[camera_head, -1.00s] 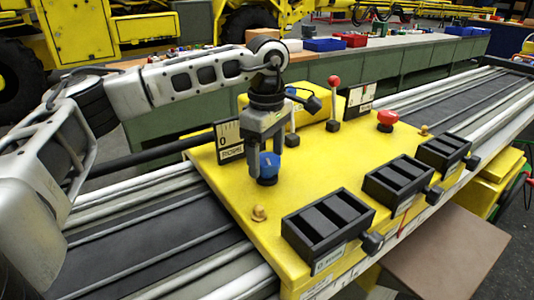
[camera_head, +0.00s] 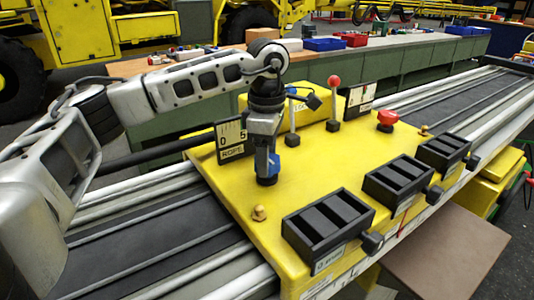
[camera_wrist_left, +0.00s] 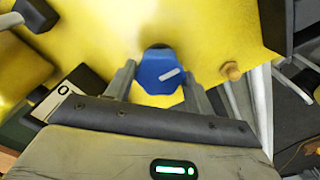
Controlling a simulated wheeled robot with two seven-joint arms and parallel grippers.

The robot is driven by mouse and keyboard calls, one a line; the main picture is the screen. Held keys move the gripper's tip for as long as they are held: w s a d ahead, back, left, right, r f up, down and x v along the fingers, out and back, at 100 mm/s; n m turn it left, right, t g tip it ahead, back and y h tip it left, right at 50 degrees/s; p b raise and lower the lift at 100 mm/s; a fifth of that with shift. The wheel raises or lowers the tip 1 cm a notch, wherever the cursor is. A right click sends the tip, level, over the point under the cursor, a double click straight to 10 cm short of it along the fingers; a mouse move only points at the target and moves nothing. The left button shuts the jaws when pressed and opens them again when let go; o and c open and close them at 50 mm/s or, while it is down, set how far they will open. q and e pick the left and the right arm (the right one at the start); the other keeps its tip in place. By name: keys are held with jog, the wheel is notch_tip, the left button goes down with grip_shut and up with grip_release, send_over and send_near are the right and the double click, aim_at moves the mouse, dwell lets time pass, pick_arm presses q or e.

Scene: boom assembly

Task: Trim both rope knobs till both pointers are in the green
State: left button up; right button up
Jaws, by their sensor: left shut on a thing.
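A blue knob (camera_head: 274,166) stands on the yellow console (camera_head: 222,182). My left gripper (camera_head: 266,172) points down over it, shut on it. In the left wrist view the blue knob (camera_wrist_left: 160,75) shows a white mark between the two fingers. A gauge marked ROPE (camera_head: 231,140) stands behind the gripper, with 0 and 5 legible; I cannot make out its pointer or a green band. A second gauge (camera_head: 360,97) stands further right, too small to read. I cannot make out a second rope knob. My right gripper is out of view.
A blue-topped lever (camera_head: 292,115) and a red-topped lever (camera_head: 333,105) stand behind the gripper. A red button (camera_head: 387,118) is to the right. Black boxes (camera_head: 328,230) line the front edge. A brass-coloured knob (camera_head: 259,213) stands near the left edge.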

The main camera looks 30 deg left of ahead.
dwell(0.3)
pick_arm(q)
jog(key=o, duration=1)
jog(key=shift+c, duration=0.2)
jog(key=shift+r, duration=0.15)
notch_tip(320, 180, up, 16)
jog(key=p, duration=0.2)
jog(key=shift+f, duration=0.2)
